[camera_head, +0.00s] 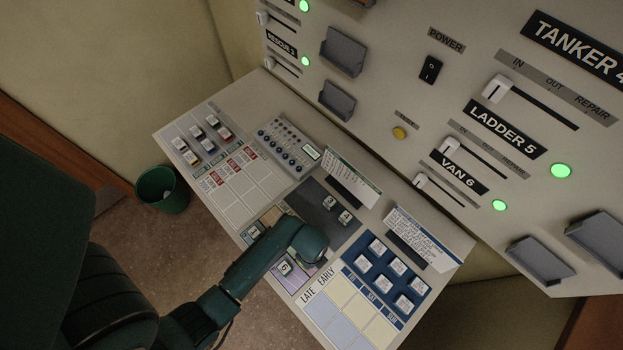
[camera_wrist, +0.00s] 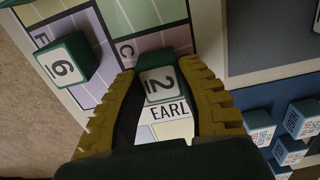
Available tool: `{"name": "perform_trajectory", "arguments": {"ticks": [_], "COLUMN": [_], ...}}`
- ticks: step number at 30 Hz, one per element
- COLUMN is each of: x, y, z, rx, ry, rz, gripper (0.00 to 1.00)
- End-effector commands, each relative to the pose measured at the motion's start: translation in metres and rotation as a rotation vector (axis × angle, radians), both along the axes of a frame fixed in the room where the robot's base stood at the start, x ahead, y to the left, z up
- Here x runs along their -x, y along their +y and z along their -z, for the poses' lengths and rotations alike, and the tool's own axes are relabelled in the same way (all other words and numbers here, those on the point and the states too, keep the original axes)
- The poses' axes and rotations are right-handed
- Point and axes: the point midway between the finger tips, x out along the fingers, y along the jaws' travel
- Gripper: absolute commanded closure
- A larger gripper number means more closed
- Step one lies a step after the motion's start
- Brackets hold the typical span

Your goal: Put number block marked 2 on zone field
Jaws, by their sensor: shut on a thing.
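The number block marked 2 (camera_wrist: 160,86) is white-faced with dark green sides. My gripper (camera_wrist: 161,80) is shut on it, with one ridged yellow finger on each side in the wrist view. The block is over or on the near edge of the coloured zone field (camera_wrist: 142,14), beside the letter C; I cannot tell whether it touches the surface. A block marked 6 (camera_wrist: 64,62) sits on the field to the left. In the head view my arm's end hides the held block, and the 6 block (camera_head: 285,268) shows just left of it.
Another number block (camera_head: 253,232) sits on the field's left part. Two blocks (camera_head: 345,217) stand on the dark grey pad (camera_head: 309,199). A blue tray (camera_head: 371,287) with several white-topped blocks lies to the right. The upright panel (camera_head: 393,80) rises behind the desk.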

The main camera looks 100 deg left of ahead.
Motion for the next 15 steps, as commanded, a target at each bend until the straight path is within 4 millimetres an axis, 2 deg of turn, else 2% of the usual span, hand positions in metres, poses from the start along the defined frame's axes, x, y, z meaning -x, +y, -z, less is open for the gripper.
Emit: {"name": "perform_trajectory", "arguments": {"ticks": [1,4,12,15], "x": [0.0000,0.0001,0.0000,-0.0002], "y": [0.0000,-0.0001,0.0000,0.0002], "z": [0.0011,0.0007,-0.0001,-0.0073], "rx": [0.000,0.000,0.000,-0.002], "ry": [0.000,0.000,0.000,-0.001], "rz": [0.000,0.000,0.000,0.000], "gripper": [0.61,0.43,0.43,0.43]}}
